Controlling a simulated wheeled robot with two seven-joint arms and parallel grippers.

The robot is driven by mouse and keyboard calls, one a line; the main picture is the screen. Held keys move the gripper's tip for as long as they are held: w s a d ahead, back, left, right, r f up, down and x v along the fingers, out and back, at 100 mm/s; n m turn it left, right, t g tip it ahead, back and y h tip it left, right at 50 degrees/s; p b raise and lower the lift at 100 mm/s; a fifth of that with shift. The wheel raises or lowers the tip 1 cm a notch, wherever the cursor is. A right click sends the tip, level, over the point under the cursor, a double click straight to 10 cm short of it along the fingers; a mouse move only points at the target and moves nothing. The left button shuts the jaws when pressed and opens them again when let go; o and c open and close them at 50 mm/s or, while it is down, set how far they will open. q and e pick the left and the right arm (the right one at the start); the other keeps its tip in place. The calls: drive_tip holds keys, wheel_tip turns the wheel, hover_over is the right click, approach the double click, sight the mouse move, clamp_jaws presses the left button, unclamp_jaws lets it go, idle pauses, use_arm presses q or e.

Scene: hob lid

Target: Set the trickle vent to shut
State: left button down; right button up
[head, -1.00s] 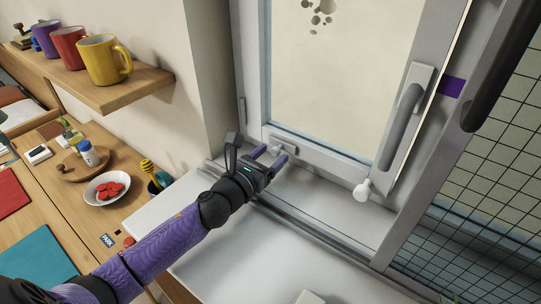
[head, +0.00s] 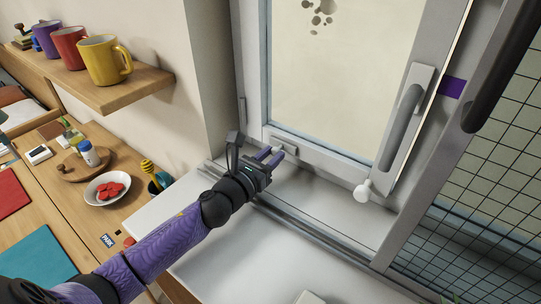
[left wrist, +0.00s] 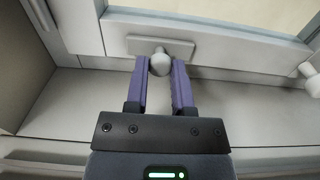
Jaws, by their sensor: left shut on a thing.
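The trickle vent is a pale plate low on the window frame; the plate (left wrist: 130,46) shows in the left wrist view, with a small light round knob (left wrist: 160,63) standing out from it. The plate also shows in the head view (head: 289,147). My left gripper (head: 271,153) has its two purple fingers on either side of the knob, shut on it. In the left wrist view the fingertips (left wrist: 160,66) touch the knob's two sides. The knob sits near the middle of the plate. My right gripper is not in view.
A white round-ended knob (head: 362,191) and a grey window handle (head: 402,118) are to the right. The window sill (head: 325,204) below is clear. Several mugs stand on a wooden shelf (head: 130,92) at left. A bowl of red pieces (head: 107,188) is on the counter.

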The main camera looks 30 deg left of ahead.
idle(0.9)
use_arm(q)
drive_tip(key=d, duration=0.3)
drive_tip(key=d+p, duration=0.1)
drive_tip(key=shift+s+d, duration=0.4)
drive_tip(key=shift+f, duration=0.1)
drive_tip(key=shift+c, duration=2.3)
unclamp_jaws()
drive_tip(key=shift+d, duration=0.1)
drive_tip(key=s, duration=0.3)
drive_tip(key=s+a, duration=0.1)
drive_tip(key=s, duration=0.5)
drive_tip(key=shift+a, duration=0.2)
drive_tip(key=shift+s, duration=0.4)
